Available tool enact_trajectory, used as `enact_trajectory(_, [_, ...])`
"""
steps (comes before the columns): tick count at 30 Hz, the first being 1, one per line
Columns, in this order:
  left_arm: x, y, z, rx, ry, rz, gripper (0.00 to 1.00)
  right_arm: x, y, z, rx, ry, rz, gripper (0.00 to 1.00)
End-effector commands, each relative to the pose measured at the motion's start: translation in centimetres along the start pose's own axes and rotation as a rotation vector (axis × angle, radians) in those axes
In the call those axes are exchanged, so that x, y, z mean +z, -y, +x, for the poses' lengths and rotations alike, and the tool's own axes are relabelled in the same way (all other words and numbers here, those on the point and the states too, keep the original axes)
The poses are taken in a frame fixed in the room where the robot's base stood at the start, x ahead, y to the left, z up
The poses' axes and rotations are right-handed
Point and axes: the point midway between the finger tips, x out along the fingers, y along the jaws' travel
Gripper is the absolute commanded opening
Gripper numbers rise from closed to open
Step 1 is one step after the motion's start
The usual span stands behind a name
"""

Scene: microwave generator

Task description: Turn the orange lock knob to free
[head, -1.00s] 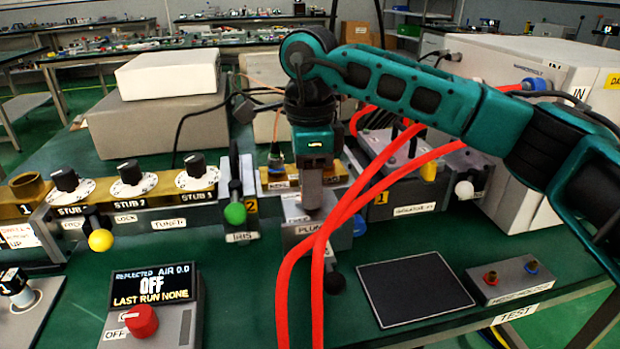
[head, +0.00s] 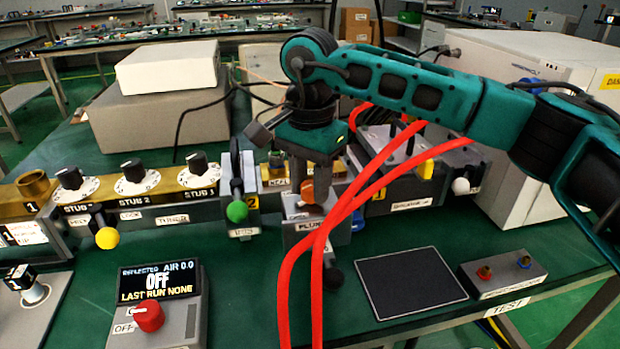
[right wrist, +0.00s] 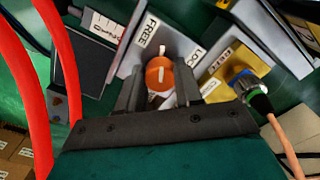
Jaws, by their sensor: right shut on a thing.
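The orange lock knob (head: 307,191) sits on the grey plunger block (head: 301,234) in the middle of the bench. In the right wrist view the knob (right wrist: 160,76) is round, with a white pointer line running nearly straight up and down the picture. A FREE label (right wrist: 148,32) is above it and a partly covered LOCK label (right wrist: 194,57) is to its right. My right gripper (right wrist: 159,88) has one finger on each side of the knob and is shut on it. In the head view the gripper (head: 309,180) reaches down from above. My left gripper is not in view.
Two red hoses (head: 318,245) hang close in front of the block. A green-knobbed iris unit (head: 237,211) stands just left. A blue-and-green cable connector (right wrist: 248,83) is close right of the gripper in the wrist view. A dark pad (head: 410,283) lies on the bench.

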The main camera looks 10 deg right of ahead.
Motion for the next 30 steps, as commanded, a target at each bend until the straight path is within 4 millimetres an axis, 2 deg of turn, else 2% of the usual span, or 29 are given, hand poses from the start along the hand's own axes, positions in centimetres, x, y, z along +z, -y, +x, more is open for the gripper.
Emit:
enact_trajectory(7, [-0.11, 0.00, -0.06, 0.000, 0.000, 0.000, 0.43, 0.06, -0.02, 0.03, 0.000, 0.001, -0.065, 0.04])
enact_trajectory(21, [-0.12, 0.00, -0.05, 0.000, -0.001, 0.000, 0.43, 0.07, -0.03, 0.04, 0.001, 0.001, -0.077, 0.04])
enact_trajectory(22, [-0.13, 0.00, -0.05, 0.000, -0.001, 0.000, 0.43, 0.07, -0.03, 0.04, 0.001, 0.001, -0.077, 0.38])
enact_trajectory(29, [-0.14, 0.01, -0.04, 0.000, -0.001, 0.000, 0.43, 0.04, -0.02, 0.03, 0.000, 0.001, -0.075, 0.60])
enact_trajectory(30, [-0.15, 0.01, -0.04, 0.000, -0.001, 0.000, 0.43, 0.04, -0.02, 0.03, 0.000, 0.000, -0.075, 0.60])
